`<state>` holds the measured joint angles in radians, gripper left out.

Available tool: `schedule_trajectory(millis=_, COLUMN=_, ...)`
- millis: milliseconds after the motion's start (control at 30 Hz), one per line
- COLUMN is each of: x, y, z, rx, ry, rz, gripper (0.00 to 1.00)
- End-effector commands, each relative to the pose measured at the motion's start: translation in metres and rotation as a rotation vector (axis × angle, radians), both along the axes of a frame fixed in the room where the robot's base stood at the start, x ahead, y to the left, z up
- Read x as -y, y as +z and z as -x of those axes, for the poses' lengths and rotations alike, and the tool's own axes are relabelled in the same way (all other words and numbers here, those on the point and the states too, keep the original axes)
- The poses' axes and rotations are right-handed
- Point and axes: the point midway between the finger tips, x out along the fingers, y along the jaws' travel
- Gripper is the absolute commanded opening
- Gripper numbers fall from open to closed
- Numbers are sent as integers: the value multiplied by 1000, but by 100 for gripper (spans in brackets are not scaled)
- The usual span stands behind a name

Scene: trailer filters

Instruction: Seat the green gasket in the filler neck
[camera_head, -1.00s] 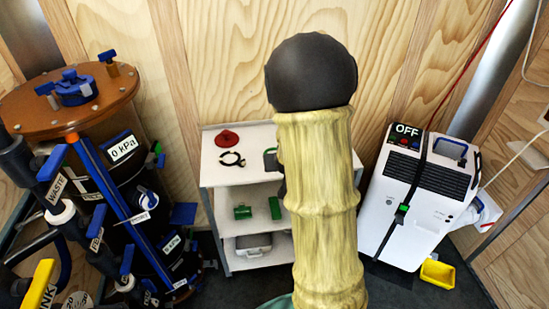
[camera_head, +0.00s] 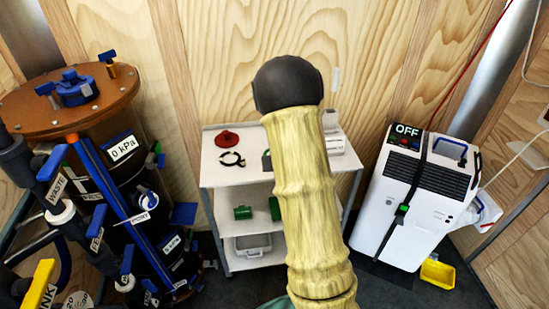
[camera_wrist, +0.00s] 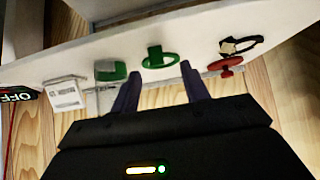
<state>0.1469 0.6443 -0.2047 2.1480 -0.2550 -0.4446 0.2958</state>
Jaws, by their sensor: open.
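The green gasket (camera_wrist: 160,61), a ring with an upright tab, lies on the white cart top in the wrist view. My gripper (camera_wrist: 160,70) is open and empty, its two dark fingers pointing toward the gasket, one at each side of it in the picture. I cannot tell the height gap between fingertips and gasket. In the head view my arm hides the gripper and most of that spot; only a dark green edge (camera_head: 266,159) shows beside the arm. I cannot make out the filler neck for certain; the tank (camera_head: 100,115) stands at left.
On the cart top (camera_head: 215,176) are a red cap (camera_head: 227,139), a black clamp (camera_head: 232,159) and a white box (camera_head: 334,145). A green block (camera_wrist: 111,70) lies beside the gasket. Lower shelves hold green items. A white OFF unit (camera_head: 425,190) stands right of the cart.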

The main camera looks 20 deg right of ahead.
Motion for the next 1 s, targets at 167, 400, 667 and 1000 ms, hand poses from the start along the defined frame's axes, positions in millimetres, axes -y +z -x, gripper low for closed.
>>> schedule_trajectory(millis=167, x=7, y=-13, z=-11, rx=-2, ry=-1, rz=1, gripper=45)
schedule_trajectory(millis=400, x=15, y=-33, z=-31, rx=-1, ry=1, rz=0, gripper=45)
schedule_trajectory(millis=667, x=15, y=-35, z=-33, rx=0, ry=0, rz=0, gripper=45)
schedule_trajectory(millis=1000, x=15, y=-35, z=-33, rx=0, ry=0, rz=0, gripper=44)
